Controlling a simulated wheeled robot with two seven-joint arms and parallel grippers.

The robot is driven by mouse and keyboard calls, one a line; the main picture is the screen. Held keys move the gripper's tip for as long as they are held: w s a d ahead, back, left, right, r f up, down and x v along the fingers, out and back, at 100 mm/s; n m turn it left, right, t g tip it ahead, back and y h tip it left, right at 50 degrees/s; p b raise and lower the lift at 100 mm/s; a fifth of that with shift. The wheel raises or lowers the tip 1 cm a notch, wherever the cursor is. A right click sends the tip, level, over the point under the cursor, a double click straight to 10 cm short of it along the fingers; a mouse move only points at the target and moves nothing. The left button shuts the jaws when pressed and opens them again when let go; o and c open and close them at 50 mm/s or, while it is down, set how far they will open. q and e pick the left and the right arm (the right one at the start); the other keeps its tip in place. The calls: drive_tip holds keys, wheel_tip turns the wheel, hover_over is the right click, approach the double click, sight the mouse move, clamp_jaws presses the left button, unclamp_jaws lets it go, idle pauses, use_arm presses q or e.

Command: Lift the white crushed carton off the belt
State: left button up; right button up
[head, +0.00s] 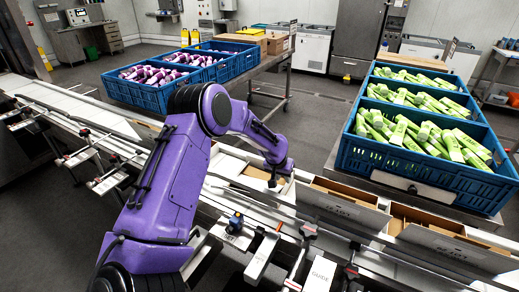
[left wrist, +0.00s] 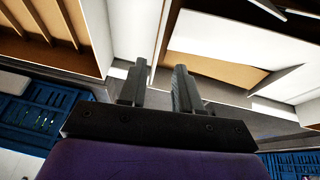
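A white carton (head: 229,164) with a brown inside stands on the belt in the middle of the head view, and looks bent out of square. My left gripper (head: 273,182) is over its right side, with its fingertips hardly visible there. In the left wrist view the two fingers (left wrist: 160,68) are apart, with a gap between them. A white carton panel (left wrist: 215,35) with brown board below it lies just beyond the right finger. A thin white wall edge runs down toward the gap; I cannot tell whether the fingers touch it. My right gripper is not in view.
More open white cartons (head: 346,208) stand along the belt (head: 70,101) to the right. A blue crate (head: 410,178) of green packs is behind them at right. Another blue crate (head: 136,95) with purple packs is at back left. Clamps and rails line the belt's near side.

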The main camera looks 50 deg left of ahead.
use_arm(q)
drive_tip(key=shift+w+f+p, duration=0.3)
drive_tip(key=shift+f, duration=0.05)
drive_tip(key=p+x, duration=0.1)
drive_tip(key=x, duration=0.2)
drive_tip(key=shift+w+d+f, duration=0.1)
drive_tip(key=shift+w+f, duration=0.3)
drive_tip(key=shift+f, duration=0.2)
clamp_jaws()
